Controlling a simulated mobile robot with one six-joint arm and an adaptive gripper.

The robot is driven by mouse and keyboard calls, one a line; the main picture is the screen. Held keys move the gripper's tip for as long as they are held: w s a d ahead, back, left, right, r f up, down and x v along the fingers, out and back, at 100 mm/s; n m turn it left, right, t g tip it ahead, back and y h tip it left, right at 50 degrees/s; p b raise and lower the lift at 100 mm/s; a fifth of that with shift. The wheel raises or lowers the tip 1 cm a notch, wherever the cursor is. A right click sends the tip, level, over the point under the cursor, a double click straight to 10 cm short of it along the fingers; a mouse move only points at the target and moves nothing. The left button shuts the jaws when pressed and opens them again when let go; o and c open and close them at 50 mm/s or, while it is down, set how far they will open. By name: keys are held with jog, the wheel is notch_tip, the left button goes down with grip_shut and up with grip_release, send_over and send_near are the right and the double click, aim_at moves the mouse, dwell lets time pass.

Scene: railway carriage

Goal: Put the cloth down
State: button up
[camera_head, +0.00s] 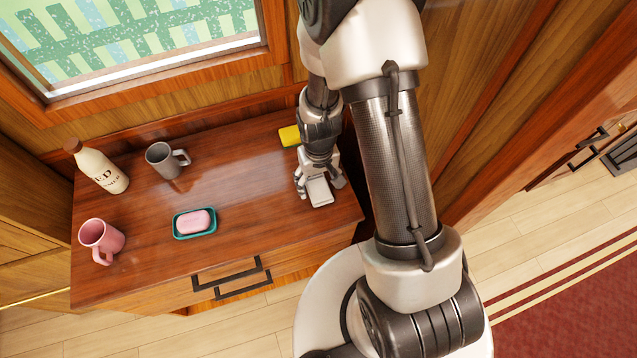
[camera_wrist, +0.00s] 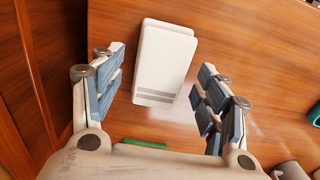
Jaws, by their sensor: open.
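The cloth (camera_head: 319,194) is a white folded pad lying flat on the right end of the wooden cabinet top. In the wrist view the cloth (camera_wrist: 165,58) shows grey stripes near its lower end. My gripper (camera_head: 320,184) is low over the cabinet top at the cloth. Its jaws are open, one finger on each side of the cloth's near part, with gaps visible in the wrist view. Nothing is held between the fingers.
A yellow sponge (camera_head: 290,136) lies just behind my gripper. A pink soap (camera_head: 194,221) sits in a teal dish (camera_head: 178,234). A grey mug (camera_head: 163,161), a pink mug (camera_head: 99,236) and a cream bottle (camera_head: 102,170) stand to the left. The cabinet top (camera_head: 250,190) is clear between soap and cloth.

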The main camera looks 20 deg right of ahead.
notch_tip(320, 180, up, 10)
jog(key=p, duration=0.3)
notch_tip(320, 180, up, 16)
jog(key=t, duration=0.2)
send_over(318, 186)
jog(key=s, duration=0.3)
jog(key=s+r+t, duration=0.2)
jog(key=s+r, duration=0.8)
jog(key=s, duration=0.2)
jog(key=shift+r+t, duration=0.3)
jog(key=shift+r, duration=0.05)
jog(key=shift+d+b, duration=0.1)
jog(key=shift+b, duration=0.2)
jog(key=shift+o, duration=0.4)
notch_tip(318, 186, down, 3)
jog(key=b, duration=0.2)
jog(key=shift+b, duration=0.4)
jog(key=shift+r, duration=0.25)
